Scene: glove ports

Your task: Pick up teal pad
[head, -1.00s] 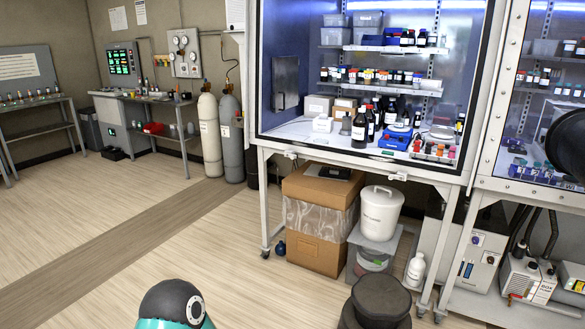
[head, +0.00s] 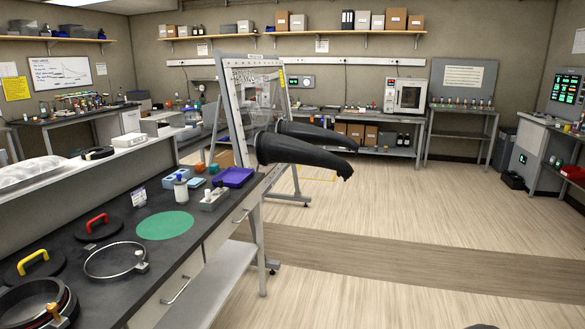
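The teal pad (head: 166,225) is a flat, round, green-teal disc. It lies on the dark bench top at the left of the head view, near the bench's front edge. Nothing covers it. Neither of my grippers shows in this view, so I cannot see whether they are open or shut.
Around the pad on the dark bench (head: 190,248) are a metal clamp ring (head: 116,262), a lid with a red handle (head: 97,226), a white bottle (head: 181,189) and a purple tray (head: 233,177). Black glove sleeves (head: 305,152) jut from a clear panel. Open floor (head: 400,285) lies to the right.

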